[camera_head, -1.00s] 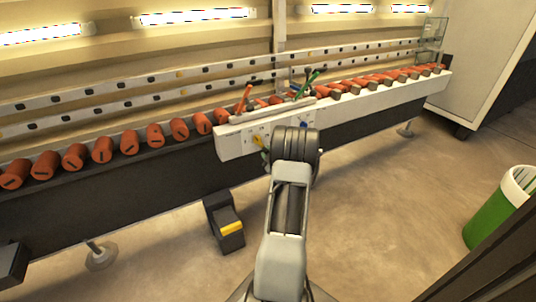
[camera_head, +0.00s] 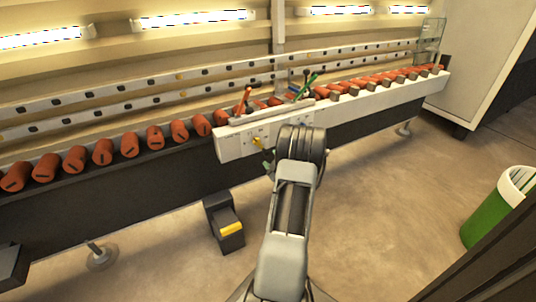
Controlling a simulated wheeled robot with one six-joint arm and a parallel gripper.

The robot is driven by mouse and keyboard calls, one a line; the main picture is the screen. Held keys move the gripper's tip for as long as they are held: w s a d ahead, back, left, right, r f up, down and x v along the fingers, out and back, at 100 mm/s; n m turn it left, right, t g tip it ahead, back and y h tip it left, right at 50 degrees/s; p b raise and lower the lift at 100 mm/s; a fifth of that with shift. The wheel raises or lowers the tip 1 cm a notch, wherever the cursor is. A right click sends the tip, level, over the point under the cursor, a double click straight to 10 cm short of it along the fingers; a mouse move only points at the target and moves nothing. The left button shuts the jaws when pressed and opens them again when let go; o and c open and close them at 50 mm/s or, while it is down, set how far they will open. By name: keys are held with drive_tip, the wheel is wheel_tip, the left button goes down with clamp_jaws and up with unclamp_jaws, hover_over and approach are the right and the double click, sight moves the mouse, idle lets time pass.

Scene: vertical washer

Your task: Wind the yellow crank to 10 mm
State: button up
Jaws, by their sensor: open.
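The yellow crank (camera_head: 257,141) is a small knob-like part on the front of the white control panel (camera_head: 232,146) on the washer. Its scale is too small to read, so I cannot tell its setting. My arm's grey wrist covers the area just right of the crank. My gripper is hidden behind that wrist, so its jaws and any contact with the crank cannot be seen. A small greenish part (camera_head: 268,162) shows just below the crank, at the wrist's left edge; I cannot tell what it is.
An orange lever (camera_head: 244,100) and a green lever (camera_head: 307,86) stand above the panel. Orange rollers (camera_head: 128,143) line the conveyor on both sides. A black pedal box with a yellow pedal (camera_head: 230,228) sits on the floor. A green bin (camera_head: 489,218) stands at right; the floor between is clear.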

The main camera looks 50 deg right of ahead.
drive_tip(key=p+v, duration=0.2)
drive_tip(key=v, duration=0.8)
drive_tip(key=shift+w, duration=0.1)
idle(0.3)
